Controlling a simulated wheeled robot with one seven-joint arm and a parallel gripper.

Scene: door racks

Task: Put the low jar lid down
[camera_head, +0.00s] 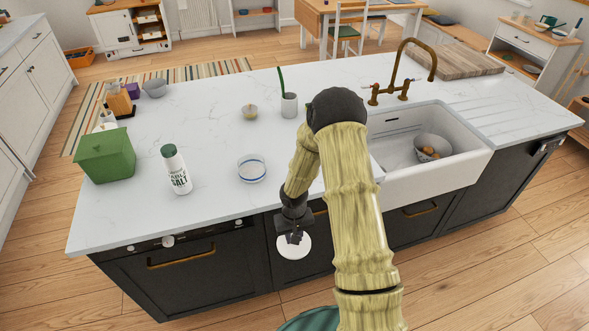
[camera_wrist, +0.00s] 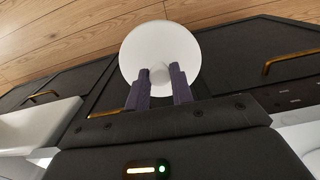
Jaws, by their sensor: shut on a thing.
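The low jar lid (camera_head: 294,246) is a white round disc. My gripper (camera_head: 292,237) is shut on it in front of the island's front edge, over the dark cabinet fronts. In the wrist view the lid (camera_wrist: 158,40) is large, with its small knob between the two purple-grey fingers of my gripper (camera_wrist: 160,73). A low white jar (camera_head: 252,170) with a blue band stands on the white countertop (camera_head: 215,150), behind and left of my gripper. The lid is apart from the jar and the countertop.
A salt shaker (camera_head: 176,169) and a green box (camera_head: 105,156) stand left of the jar. A small bowl (camera_head: 250,112) and a grey cup (camera_head: 289,105) stand behind it. The sink (camera_head: 455,165) is on the right. Counter around the jar is clear.

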